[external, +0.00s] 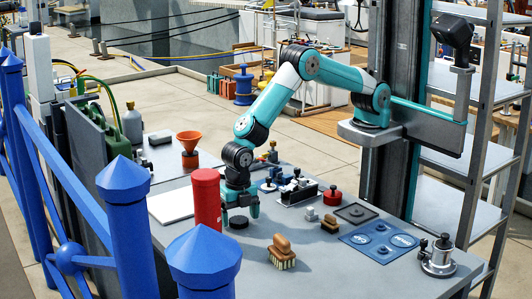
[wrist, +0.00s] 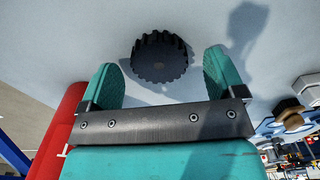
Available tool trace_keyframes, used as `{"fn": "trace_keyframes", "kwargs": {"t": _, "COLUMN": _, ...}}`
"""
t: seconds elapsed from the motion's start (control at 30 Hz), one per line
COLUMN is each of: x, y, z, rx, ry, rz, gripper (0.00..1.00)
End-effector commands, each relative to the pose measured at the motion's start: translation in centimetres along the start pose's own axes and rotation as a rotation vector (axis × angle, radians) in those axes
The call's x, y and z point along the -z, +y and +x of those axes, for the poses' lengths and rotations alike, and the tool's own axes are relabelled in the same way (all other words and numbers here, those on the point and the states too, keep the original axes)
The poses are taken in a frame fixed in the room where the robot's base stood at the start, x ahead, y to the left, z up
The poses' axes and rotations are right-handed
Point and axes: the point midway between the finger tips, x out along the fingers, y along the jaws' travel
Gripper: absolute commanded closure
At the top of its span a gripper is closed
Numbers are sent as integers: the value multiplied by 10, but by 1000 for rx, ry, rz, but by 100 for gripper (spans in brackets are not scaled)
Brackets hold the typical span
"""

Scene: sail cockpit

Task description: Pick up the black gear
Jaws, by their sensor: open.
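The black gear (wrist: 159,57) lies flat on the grey table, its toothed rim clear in the wrist view. In the external view the gear (external: 238,222) shows as a small dark disc beneath my gripper. My gripper (wrist: 164,80) is open and empty, with one teal finger to each side of the gear's near edge. In the external view my gripper (external: 240,212) points down just above the gear. The fingers do not appear to touch the gear.
A red cylinder (external: 206,201) stands close to the left of my gripper. A wooden brush (external: 282,251) lies in front. A black holder (external: 298,193), a red knob (external: 332,196) and a blue mat (external: 379,240) are to the right. The front of the table (external: 335,275) is clear.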

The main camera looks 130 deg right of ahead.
Motion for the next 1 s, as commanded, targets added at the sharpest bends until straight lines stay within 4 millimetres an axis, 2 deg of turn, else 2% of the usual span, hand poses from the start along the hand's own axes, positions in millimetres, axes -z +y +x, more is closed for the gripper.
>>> {"fn": "trace_keyframes", "kwargs": {"t": 0.1, "x": 0, "y": 0, "z": 7, "rx": -1, "ry": 0, "rz": 0, "gripper": 12}}
{"fn": "trace_keyframes", "kwargs": {"t": 0.3, "x": 0, "y": 0, "z": 8, "rx": -2, "ry": 0, "rz": 0, "gripper": 12}}
{"fn": "trace_keyframes", "kwargs": {"t": 0.5, "x": 0, "y": 0, "z": 7, "rx": -1, "ry": 0, "rz": 0, "gripper": 58}}
{"fn": "trace_keyframes", "kwargs": {"t": 0.57, "x": 0, "y": 0, "z": 7, "rx": -1, "ry": 0, "rz": 0, "gripper": 70}}
{"fn": "trace_keyframes", "kwargs": {"t": 0.83, "x": 0, "y": 0, "z": 6, "rx": -2, "ry": 0, "rz": 0, "gripper": 70}}
{"fn": "trace_keyframes", "kwargs": {"t": 1.0, "x": 0, "y": 1, "z": -4, "rx": -3, "ry": 0, "rz": 0, "gripper": 70}}
